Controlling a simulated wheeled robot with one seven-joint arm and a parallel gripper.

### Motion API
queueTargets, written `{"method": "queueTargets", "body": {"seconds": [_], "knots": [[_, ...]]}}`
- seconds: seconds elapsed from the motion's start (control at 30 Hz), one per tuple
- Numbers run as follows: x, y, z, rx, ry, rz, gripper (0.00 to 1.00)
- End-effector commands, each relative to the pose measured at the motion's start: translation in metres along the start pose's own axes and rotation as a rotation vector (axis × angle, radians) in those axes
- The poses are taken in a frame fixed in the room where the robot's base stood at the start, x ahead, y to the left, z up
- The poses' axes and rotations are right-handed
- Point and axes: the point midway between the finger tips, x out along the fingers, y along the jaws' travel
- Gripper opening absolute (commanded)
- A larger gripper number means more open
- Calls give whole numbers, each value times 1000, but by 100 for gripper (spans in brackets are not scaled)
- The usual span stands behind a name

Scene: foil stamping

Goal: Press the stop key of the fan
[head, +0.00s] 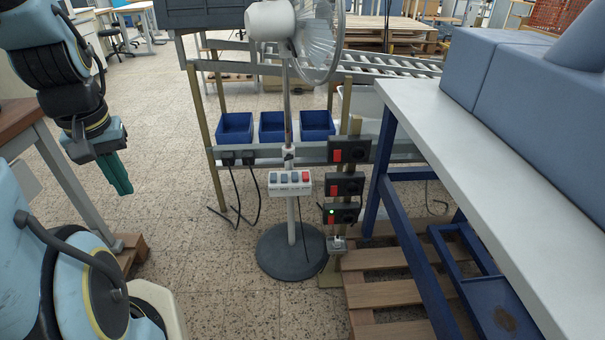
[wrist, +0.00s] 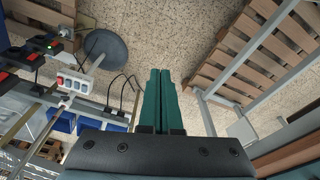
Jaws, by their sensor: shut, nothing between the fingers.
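The pedestal fan (head: 270,20) stands in the middle of the head view, with a white pole and a round dark base (head: 288,252). Its white key box (head: 290,183) is on the pole, with several grey-blue keys and one red key (head: 306,177) at the right end. My gripper (head: 122,190) hangs to the left of the fan, pointing down, with green fingers closed and empty, well apart from the key box. In the wrist view the gripper fingers (wrist: 158,75) are together; the key box (wrist: 73,84) shows upside down at the left.
Switch boxes with red rockers (head: 345,184) are stacked on a post just right of the fan; one has a green light. Blue bins (head: 271,126) sit behind. A white-topped bench (head: 440,110) and wooden pallet (head: 385,292) are at right. Floor between gripper and fan is clear.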

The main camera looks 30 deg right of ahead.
Motion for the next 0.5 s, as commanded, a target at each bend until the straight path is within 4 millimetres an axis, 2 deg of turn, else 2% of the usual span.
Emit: {"method": "queueTargets", "body": {"seconds": [0.13,0.23,0.37,0.5], "knots": [[6,2,-6,21,1,-5,0],[24,12,-26,93,4,-25,0],[62,43,-76,264,26,-71,0],[109,99,-137,465,81,-122,0]]}}
